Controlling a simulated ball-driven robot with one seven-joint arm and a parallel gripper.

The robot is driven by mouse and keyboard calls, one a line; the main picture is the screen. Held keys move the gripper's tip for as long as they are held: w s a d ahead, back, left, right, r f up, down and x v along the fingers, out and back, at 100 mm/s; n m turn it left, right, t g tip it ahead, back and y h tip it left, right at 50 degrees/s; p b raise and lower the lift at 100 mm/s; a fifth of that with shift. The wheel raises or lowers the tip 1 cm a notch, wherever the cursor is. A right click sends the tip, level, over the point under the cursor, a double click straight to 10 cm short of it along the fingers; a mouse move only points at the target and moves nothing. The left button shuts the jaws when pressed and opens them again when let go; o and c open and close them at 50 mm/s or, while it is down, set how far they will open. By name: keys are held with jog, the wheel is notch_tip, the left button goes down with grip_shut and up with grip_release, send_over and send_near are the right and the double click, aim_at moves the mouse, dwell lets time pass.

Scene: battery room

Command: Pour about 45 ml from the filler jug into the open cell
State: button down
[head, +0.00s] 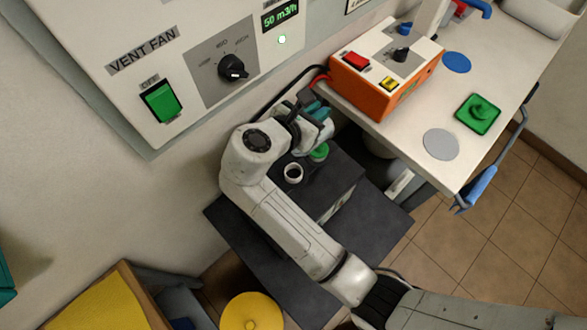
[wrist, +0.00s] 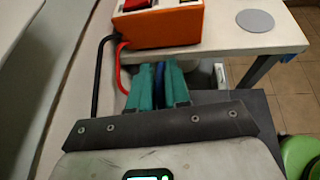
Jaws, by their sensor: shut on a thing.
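My gripper (head: 318,112) has teal fingers and is near the wall, just beyond the dark battery block (head: 335,172) in the head view. In the wrist view the fingers (wrist: 159,80) are shut on a narrow blue part (wrist: 159,70), which seems to be the handle of the filler jug. The jug's body, its spout and its liquid level are hidden. On the block, a round opening with a pale rim and dark inside (head: 293,173) looks like the open cell. A green cap (head: 319,152) sits just behind it.
An orange charger (head: 375,82) with red and black cables stands on the white bench (head: 425,115), close to my gripper. A green square piece (head: 478,113) and a grey disc (head: 441,144) lie on the bench. The wall panel (head: 150,60) is at the left.

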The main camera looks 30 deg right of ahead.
jog(key=shift+s+a+f+h, duration=0.1)
jog(key=shift+a+h, duration=0.05)
jog(key=shift+h, duration=0.15)
jog(key=shift+w+d+t, duration=0.25)
jog(key=shift+d+t, duration=0.05)
jog(key=shift+d, duration=0.25)
dwell(0.6)
jog(key=shift+a+f+h, duration=0.15)
jog(key=shift+f+h, duration=0.1)
jog(key=shift+h, duration=0.45)
dwell(1.4)
jog(key=shift+w+d+r+y, duration=0.25)
jog(key=shift+d+r+y, duration=0.35)
jog(key=shift+y, duration=0.1)
jog(key=shift+w+d+g+y, duration=0.2)
jog(key=shift+d+g+y, duration=0.35)
jog(key=shift+y, duration=0.25)
jog(key=shift+d+r+y, duration=0.15)
jog(key=shift+r+y, duration=0.1)
jog(key=shift+y, duration=0.05)
jog(key=p, duration=0.3)
jog(key=shift+d+r+g+y, duration=0.1)
jog(key=shift+d+g+y, duration=0.1)
jog(key=shift+g+y, duration=0.2)
jog(key=shift+w+d+y+p, duration=0.1)
jog(key=shift+w+y+p, duration=0.05)
jog(key=shift+y+p, duration=0.35)
jog(key=shift+f, duration=0.3)
